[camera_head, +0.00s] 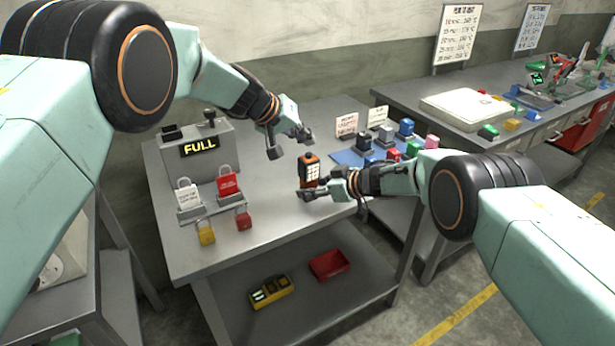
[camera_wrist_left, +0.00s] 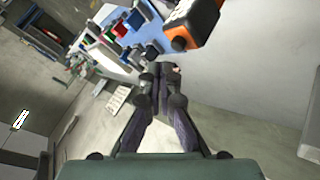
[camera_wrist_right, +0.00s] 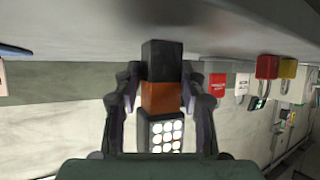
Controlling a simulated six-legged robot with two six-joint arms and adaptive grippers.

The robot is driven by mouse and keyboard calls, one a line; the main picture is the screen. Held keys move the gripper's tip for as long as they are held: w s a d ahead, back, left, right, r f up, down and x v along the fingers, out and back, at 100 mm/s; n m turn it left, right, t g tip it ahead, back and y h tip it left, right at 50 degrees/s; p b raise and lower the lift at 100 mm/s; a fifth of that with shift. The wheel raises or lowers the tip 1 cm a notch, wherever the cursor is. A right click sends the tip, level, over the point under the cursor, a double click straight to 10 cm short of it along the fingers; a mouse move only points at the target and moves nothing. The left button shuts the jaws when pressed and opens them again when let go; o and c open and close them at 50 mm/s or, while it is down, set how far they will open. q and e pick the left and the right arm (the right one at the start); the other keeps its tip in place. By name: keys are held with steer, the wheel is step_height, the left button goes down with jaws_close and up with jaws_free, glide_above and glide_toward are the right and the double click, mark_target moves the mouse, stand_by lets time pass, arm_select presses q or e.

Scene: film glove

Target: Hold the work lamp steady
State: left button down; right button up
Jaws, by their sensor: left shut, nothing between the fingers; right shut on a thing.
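The work lamp (camera_head: 310,170) is a small orange and black block with a panel of round white lights. It stands upright above the grey table, toward its right side. My right gripper (camera_head: 312,192) is shut around the lamp's lower part. In the right wrist view the lamp (camera_wrist_right: 162,97) sits between both fingers, its lit panel facing the camera. My left gripper (camera_head: 290,145) is shut and empty, behind and left of the lamp, above the table. In the left wrist view its fingertips (camera_wrist_left: 160,85) meet, and the lamp (camera_wrist_left: 192,20) shows at the top edge, apart from them.
A grey box with a FULL sign (camera_head: 200,149) stands at the table's back left. A blue mat (camera_head: 345,157) with several coloured items lies right of the lamp. The table's middle is clear.

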mark_target(305, 158)
arm_select(q)
steer(key=shift+r, duration=2.75)
arm_select(e)
steer(key=o, duration=0.9)
steer(key=shift+o, duration=0.2)
steer(key=shift+d, duration=0.1)
